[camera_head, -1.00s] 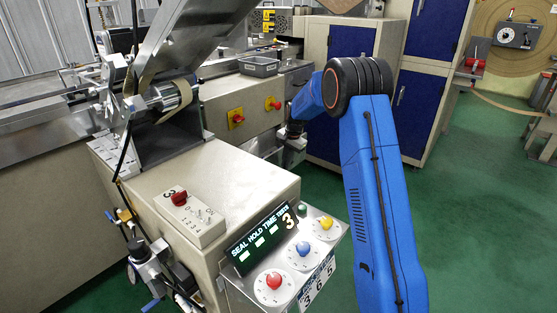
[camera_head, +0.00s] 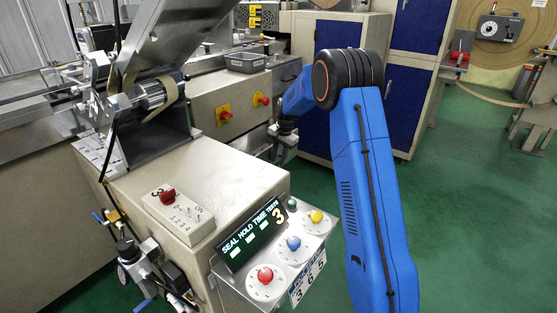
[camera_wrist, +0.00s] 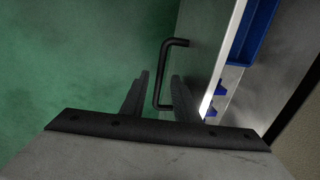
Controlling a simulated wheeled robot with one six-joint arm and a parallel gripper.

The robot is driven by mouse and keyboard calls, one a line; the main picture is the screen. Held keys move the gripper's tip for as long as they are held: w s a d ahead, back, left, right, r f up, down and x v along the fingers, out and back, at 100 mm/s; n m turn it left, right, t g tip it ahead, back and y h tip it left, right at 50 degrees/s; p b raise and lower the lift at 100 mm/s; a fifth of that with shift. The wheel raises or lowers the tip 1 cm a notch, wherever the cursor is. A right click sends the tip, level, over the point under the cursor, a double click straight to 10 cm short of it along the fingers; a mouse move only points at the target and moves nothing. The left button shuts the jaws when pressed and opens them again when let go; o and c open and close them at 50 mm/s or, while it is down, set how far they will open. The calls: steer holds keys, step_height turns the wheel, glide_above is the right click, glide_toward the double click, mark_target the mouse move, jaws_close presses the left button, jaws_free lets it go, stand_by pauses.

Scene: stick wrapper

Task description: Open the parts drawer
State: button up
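The parts drawer (camera_wrist: 204,58) shows in the wrist view as a grey front with a pale top edge. It stands partly open, and blue bins (camera_wrist: 250,38) show behind that edge. Its black bar handle (camera_wrist: 162,75) lies between the two fingers of my gripper (camera_wrist: 160,76). The fingers are apart, with a gap visible on both sides of the bar, so they are around the handle and not clamped on it. In the head view my gripper (camera_head: 286,147) is at the machine's side, low beside the drawer (camera_head: 252,140), which is small and partly hidden there.
The beige machine with a control panel (camera_head: 268,240) stands at front left. A counter with red knobs (camera_head: 226,115) is behind the gripper. Blue-doored cabinets (camera_head: 408,110) stand behind my arm. Green floor (camera_head: 470,200) is clear to the right.

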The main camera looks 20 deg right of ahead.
step_height(320, 180, up, 17)
steer(key=s+d, duration=0.2)
steer(key=shift+s, duration=0.3)
stand_by(0.4)
